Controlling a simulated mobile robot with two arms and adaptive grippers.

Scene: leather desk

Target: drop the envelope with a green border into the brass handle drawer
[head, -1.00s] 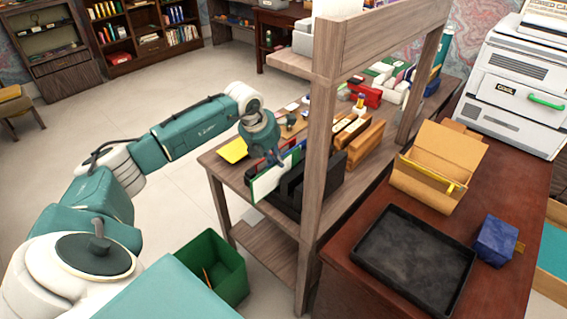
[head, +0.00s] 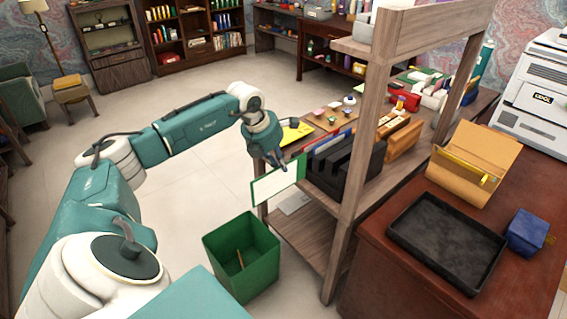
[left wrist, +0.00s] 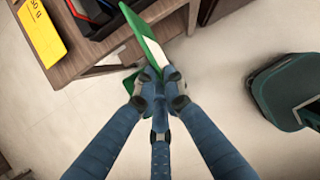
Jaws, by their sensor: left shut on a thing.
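The envelope with a green border (head: 278,181) is white on its face and hangs tilted beside the left end of the wooden shelf unit. My left gripper (head: 275,163) is shut on its upper edge. In the left wrist view, the left gripper (left wrist: 158,76) pinches the envelope (left wrist: 150,42), seen nearly edge-on. The envelope is clear of the black file holder (head: 345,167). I cannot pick out a brass handle drawer with certainty. My right gripper is not in view.
A green bin (head: 242,255) stands on the floor below the envelope. The shelf unit's post (head: 355,200) rises right of it. A black tray (head: 447,245), an open tan box (head: 470,160) and a blue box (head: 527,232) are on the red-brown desk. Floor to the left is clear.

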